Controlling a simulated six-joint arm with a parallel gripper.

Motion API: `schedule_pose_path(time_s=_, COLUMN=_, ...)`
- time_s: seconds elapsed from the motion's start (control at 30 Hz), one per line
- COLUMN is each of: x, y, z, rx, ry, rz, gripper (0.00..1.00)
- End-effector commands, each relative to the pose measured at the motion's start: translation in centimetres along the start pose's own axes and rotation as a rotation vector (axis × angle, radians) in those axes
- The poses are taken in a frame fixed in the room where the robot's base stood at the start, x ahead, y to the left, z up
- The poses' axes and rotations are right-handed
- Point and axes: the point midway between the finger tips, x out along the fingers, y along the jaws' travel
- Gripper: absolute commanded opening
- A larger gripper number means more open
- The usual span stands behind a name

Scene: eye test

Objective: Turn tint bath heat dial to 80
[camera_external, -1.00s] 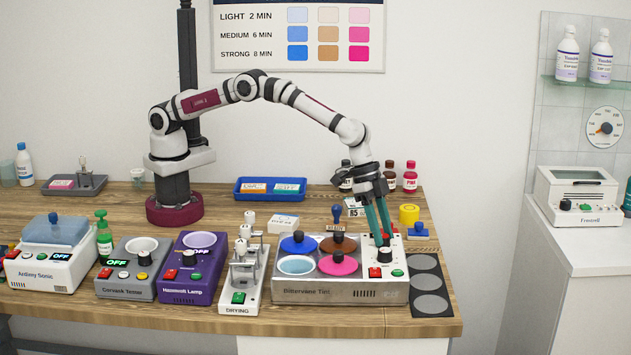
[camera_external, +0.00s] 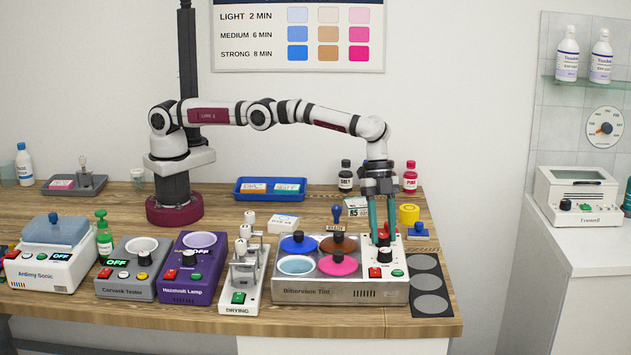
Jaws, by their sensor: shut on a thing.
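The tint bath (camera_external: 325,292) is a grey metal unit near the front right of the bench. Its white control panel at the right end carries a black heat dial (camera_external: 384,255), with a red button (camera_external: 374,272) and a green button (camera_external: 397,272) in front. My gripper (camera_external: 383,240) points down over this panel, its teal fingers shut on the dial from above and behind. The dial's scale and pointer are too small to read, so its setting cannot be told.
A dark mat with round pads (camera_external: 430,282) lies to the right. Bottles (camera_external: 346,176) and a yellow roll (camera_external: 409,214) stand behind.

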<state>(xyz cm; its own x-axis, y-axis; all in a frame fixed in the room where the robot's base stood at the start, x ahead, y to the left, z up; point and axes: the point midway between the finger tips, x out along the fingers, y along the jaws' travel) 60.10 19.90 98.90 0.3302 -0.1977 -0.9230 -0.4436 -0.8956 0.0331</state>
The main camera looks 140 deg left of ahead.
Motion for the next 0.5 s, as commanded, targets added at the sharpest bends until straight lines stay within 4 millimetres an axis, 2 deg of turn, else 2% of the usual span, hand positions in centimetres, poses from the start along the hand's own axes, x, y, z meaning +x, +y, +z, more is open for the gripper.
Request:
schedule_pose_path(time_s=0.47, x=0.09, y=0.02, z=0.16, rx=0.011, ry=-0.005, rz=0.007, gripper=0.0)
schedule_pose_path(time_s=0.5, x=0.09, y=0.02, z=0.16, rx=0.011, ry=-0.005, rz=0.007, gripper=0.42)
